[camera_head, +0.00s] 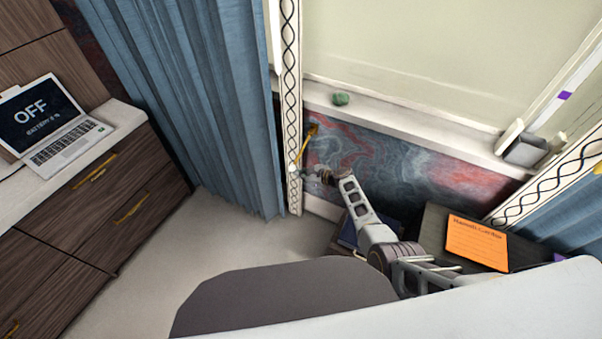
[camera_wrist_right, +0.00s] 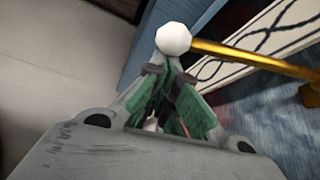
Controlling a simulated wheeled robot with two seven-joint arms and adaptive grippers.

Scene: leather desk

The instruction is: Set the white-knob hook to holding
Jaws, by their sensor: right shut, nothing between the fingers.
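The white-knob hook is a gold rod (camera_head: 305,147) with a round white knob (camera_head: 293,169) at its lower end, beside the patterned trim of the left blue curtain (camera_head: 225,100). In the right wrist view the white knob (camera_wrist_right: 173,39) is just beyond my fingertips and the gold rod (camera_wrist_right: 255,61) runs off to the right. My right gripper (camera_head: 309,174) is shut and empty, close to the knob; I cannot tell if they touch. Its fingertips also show in the wrist view (camera_wrist_right: 165,73). My left gripper is not in view.
A window sill (camera_head: 410,125) with a green object (camera_head: 340,99) runs above the marbled wall. A dark cabinet with a laptop (camera_head: 50,118) stands at left. An orange folder (camera_head: 475,243) lies on a dark surface at right. The floor (camera_head: 215,240) at left is clear.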

